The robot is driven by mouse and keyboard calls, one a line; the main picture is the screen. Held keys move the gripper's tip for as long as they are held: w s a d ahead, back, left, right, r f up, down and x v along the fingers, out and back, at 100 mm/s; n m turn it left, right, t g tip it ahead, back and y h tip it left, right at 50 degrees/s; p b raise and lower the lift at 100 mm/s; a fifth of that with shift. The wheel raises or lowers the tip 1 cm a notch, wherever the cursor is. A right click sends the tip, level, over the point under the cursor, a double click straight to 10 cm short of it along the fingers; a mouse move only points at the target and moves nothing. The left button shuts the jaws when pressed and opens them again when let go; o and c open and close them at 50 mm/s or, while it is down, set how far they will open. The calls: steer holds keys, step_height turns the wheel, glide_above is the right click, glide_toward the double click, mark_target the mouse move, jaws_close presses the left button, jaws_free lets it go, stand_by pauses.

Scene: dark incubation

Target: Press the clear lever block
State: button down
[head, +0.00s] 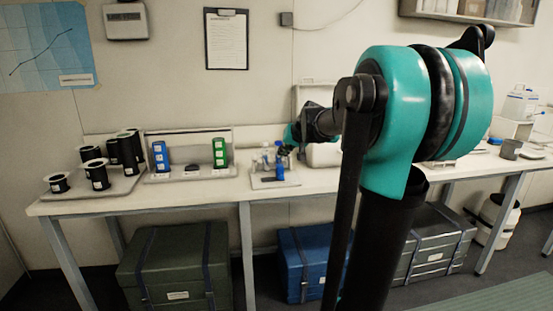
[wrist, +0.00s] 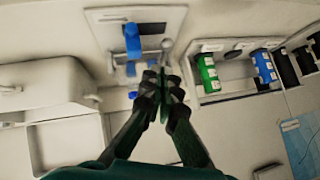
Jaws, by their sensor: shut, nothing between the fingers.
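A light grey plate (head: 262,183) on the bench carries a blue lever piece (head: 279,165) and a pale, clear-looking piece (head: 266,161) to its left. The wrist view shows the plate (wrist: 168,18) at the top, with the blue piece (wrist: 132,42) left and the pale piece, probably the clear lever block (wrist: 166,46), right. My gripper (wrist: 163,78) is shut and empty, its tips just below the pale piece in the wrist view. I cannot tell whether they touch it. In the head view the gripper (head: 287,151) is small and dark above the plate's right side.
Left on the bench stand a tray (head: 190,175) with blue and green blocks and a group of black cylinders (head: 125,150). A pale open-lidded box (head: 322,155) stands close right of the plate. Trunks (head: 175,265) fill the floor below. My arm hides part of the bench.

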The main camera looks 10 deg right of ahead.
steer(key=r, duration=0.1)
steer(key=d+r+t, duration=0.1)
steer(key=shift+s+d+r+y, duration=0.2)
steer(key=shift+s+r+y, duration=0.15)
steer(key=shift+r+y, duration=0.05)
steer(key=s+a+f+x, duration=0.1)
steer(key=x, duration=1.2)
steer(key=shift+s+f, duration=0.25)
steer(key=shift+s, duration=0.1)
steer(key=shift+d+f, duration=0.1)
